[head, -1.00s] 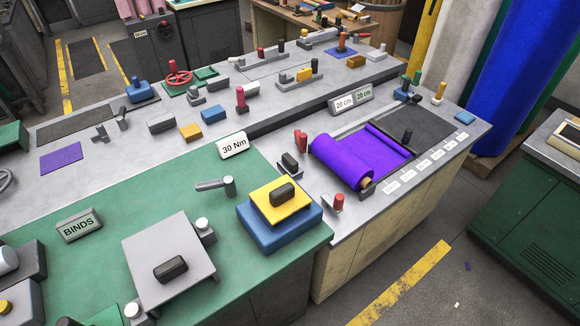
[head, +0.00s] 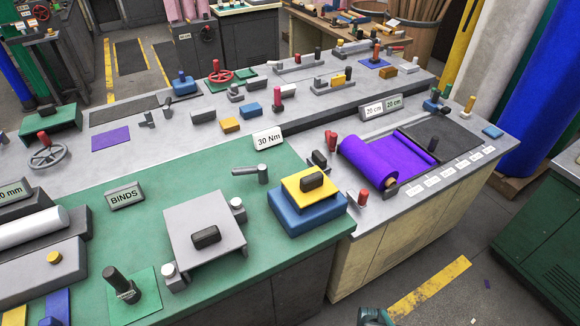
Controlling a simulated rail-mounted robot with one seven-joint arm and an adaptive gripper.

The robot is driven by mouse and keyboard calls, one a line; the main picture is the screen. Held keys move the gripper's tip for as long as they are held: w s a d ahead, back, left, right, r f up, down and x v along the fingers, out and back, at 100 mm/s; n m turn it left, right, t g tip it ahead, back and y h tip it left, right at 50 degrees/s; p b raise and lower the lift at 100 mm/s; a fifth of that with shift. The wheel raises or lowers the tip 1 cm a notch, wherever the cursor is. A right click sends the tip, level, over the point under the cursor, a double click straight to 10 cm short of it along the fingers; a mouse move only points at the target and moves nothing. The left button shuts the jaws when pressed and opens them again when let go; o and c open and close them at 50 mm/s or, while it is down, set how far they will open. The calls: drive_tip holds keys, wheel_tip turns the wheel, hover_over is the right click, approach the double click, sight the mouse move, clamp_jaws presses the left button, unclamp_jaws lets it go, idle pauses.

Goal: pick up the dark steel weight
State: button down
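A dark upright cylinder with a knob-like top and a small label (head: 122,288) stands on a green square at the lower left of the bench. It may be the dark steel weight, but I cannot tell for sure. Two other dark blocks show: one block (head: 206,237) lies on a grey plate (head: 190,218), and another block (head: 312,181) lies on a yellow plate over a blue base (head: 310,216). My gripper's fingers are not in view. A small dark and teal piece at the bottom edge may be part of my arm.
A purple felt roll (head: 370,161) lies on the grey bench at the right. A white roll (head: 32,228) is at the left. Floor is open in front of the cream cabinet (head: 395,238).

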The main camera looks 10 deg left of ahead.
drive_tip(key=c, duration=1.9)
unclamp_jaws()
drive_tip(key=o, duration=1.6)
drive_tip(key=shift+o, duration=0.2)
